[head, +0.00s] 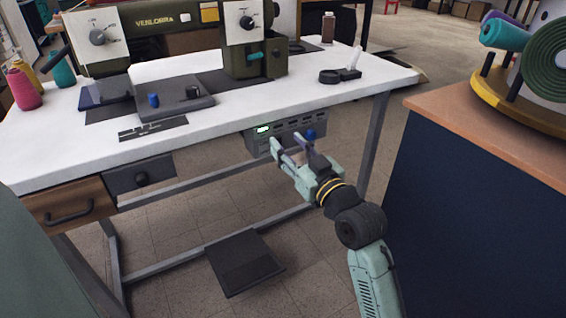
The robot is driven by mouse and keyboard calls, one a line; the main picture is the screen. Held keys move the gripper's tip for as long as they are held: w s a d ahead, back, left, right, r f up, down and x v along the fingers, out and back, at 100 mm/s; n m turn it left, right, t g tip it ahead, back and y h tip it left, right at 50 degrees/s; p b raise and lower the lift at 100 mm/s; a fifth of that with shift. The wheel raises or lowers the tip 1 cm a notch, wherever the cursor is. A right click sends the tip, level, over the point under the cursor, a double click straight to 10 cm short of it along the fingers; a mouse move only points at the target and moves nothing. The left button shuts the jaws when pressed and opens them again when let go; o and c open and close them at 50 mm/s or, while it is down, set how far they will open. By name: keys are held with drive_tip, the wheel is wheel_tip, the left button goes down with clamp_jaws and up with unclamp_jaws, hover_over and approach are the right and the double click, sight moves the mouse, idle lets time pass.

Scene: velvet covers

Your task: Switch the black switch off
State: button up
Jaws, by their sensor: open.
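A grey control box (254,143) hangs under the front edge of the white table, with a lit green display (263,129) and a blue knob (310,134) near its right end. I cannot make out a black switch on its face; my gripper covers part of it. My gripper (287,142) is open, with its two fingertips in front of the box, one below the display and one left of the blue knob. I see nothing between the fingers. I cannot tell whether they touch the box.
The white table (330,92) carries a sewing machine (160,25) and several thread spools on the left. A dark drawer (140,174) and a wooden drawer (70,206) hang below it. A pedal (244,262) lies on the floor. A dark blue cabinet (465,215) stands close at right.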

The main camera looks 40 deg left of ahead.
wheel_tip(320, 180, down, 6)
drive_tip(key=w+d+m+h, duration=0.1)
drive_tip(key=w+d, duration=0.1)
drive_tip(key=p+x, duration=0.2)
drive_tip(key=x, duration=0.8)
drive_tip(key=shift+w+f, duration=0.3)
drive_tip(key=shift+c, duration=0.3)
clamp_jaws()
